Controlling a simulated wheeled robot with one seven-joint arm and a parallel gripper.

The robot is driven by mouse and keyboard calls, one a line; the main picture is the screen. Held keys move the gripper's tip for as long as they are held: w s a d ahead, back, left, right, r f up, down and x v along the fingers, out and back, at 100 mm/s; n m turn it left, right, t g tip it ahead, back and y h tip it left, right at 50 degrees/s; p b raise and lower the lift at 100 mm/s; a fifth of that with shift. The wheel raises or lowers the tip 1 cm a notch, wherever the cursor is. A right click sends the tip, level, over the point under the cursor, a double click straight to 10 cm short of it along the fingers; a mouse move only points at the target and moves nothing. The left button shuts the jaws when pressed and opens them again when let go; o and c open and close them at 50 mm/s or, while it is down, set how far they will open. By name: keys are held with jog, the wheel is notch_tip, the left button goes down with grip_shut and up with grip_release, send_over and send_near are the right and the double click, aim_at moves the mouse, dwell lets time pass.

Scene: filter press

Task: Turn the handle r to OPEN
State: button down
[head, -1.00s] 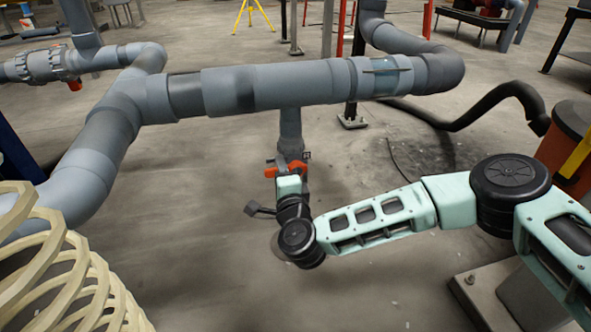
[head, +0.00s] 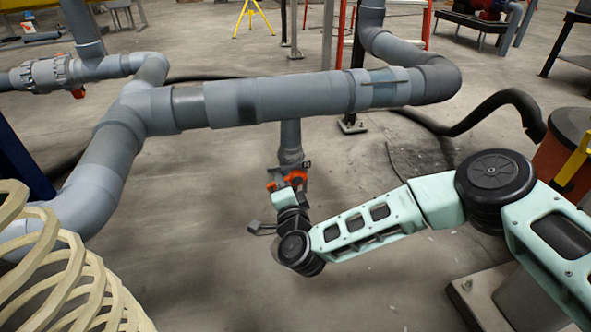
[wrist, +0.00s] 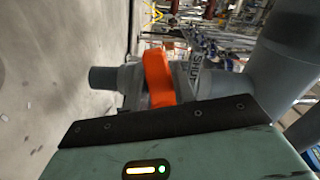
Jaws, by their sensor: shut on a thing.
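The orange handle (head: 296,175) sits on a grey valve below the horizontal grey pipe in the head view. In the wrist view the orange handle (wrist: 158,76) stands upright in the picture, across the grey valve body (wrist: 130,85), just beyond the dark edge of my gripper. The lettering "SHUT" (wrist: 194,70) shows beside it. My gripper (head: 290,184) is at the handle and shut on it; my arm hides part of the valve in the head view. The fingertips are not clearly seen in either view.
A large grey pipe (head: 260,97) runs above the valve. Another grey valve with a small red handle (head: 78,93) is at the upper left. A cream coil (head: 50,260) fills the lower left. A black hose (head: 490,105) lies to the right. Floor below the valve is clear.

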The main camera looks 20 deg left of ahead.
aim_at(298, 188)
jog(key=shift+d+f+n+p, duration=0.15)
jog(key=shift+n+p, duration=0.55)
jog(key=shift+n, duration=0.3)
jog(key=shift+w+d+f+n+p, duration=0.15)
jog(key=shift+f+n+p, duration=0.1)
jog(key=shift+n, duration=0.3)
jog(key=shift+w+d+f+n+p, duration=0.1)
jog(key=shift+f+n+p, duration=0.15)
jog(key=shift+n, duration=0.3)
jog(key=shift+w+d+f+n+p, duration=0.1)
jog(key=shift+d+n+p, duration=0.1)
jog(key=shift+n+p, duration=0.55)
jog(key=n, duration=0.2)
jog(key=w+d+n+p, duration=0.1)
jog(key=n, duration=0.3)
jog(key=shift+w+d+f+p, duration=0.2)
jog(key=shift+d+f+p, duration=0.15)
jog(key=shift+f+p, duration=0.05)
jog(key=n, duration=0.2)
jog(key=d+n+p, duration=0.1)
jog(key=shift+w+n, duration=0.35)
jog(key=shift+w, duration=0.05)
jog(key=c, duration=0.9)
grip_release()
jog(key=shift+r, duration=0.1)
jog(key=shift+c, duration=0.2)
jog(key=shift+o, duration=0.5)
jog(key=shift+s+a, duration=0.15)
jog(key=shift+s, duration=0.05)
